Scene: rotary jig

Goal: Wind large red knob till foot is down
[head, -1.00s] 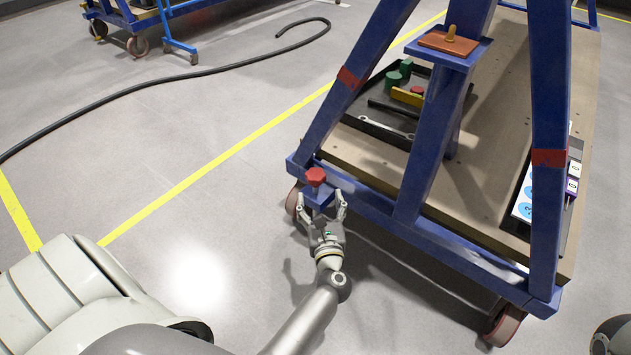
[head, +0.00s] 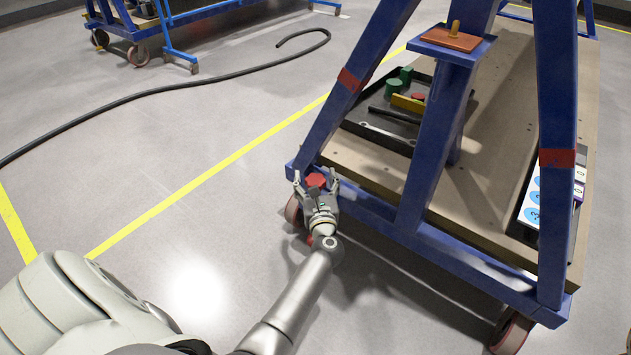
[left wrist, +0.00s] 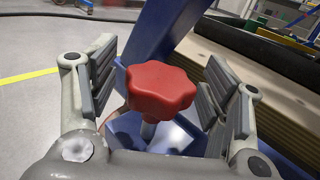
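The large red knob (head: 316,180) sits on a short post at the near left corner of the blue jig frame (head: 417,228). In the left wrist view the lobed knob (left wrist: 160,90) stands between my left gripper's fingers. My left gripper (head: 317,183) is open around the knob, with a visible gap on each side. A small red part (head: 310,240) shows low beside the wheel, partly hidden by my gripper. The foot cannot be made out clearly. My right gripper is not in view.
A caster wheel (head: 293,210) is close beside my gripper. A black tool tray (head: 375,128) lies on the wooden deck (head: 470,195).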

